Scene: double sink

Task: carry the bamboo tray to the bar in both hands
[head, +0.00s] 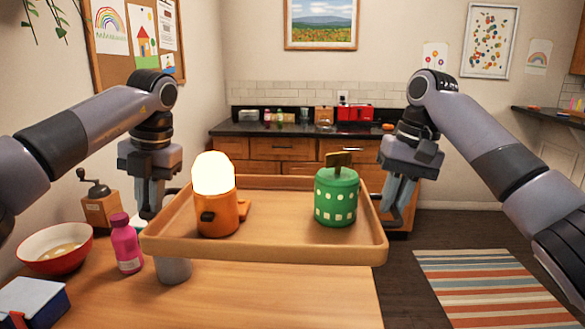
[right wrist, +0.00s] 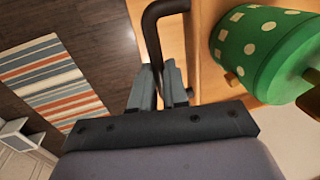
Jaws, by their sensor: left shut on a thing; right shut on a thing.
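The bamboo tray (head: 270,248) is roughly level, above the wooden table in the head view. On it are an orange lamp-like thing (head: 216,213) with a glowing white top, left, and a green white-spotted canister (head: 336,197), right. Both stand upright. My left gripper (head: 150,210) is shut at the tray's left end; the grasp itself is partly hidden. My right gripper (head: 396,215) is shut on the tray's right end. In the right wrist view its fingers (right wrist: 158,88) close around the tray's dark handle (right wrist: 152,35). I cannot tell which surface is the bar.
A red-and-white bowl (head: 55,249), pink bottle (head: 126,244), grey cup (head: 173,270) and coffee grinder (head: 99,205) stand on the table (head: 290,295) at left. A dark counter (head: 285,129) runs along the back wall. A dark ledge (head: 545,115) is at right. A striped rug (head: 490,285) lies on open floor.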

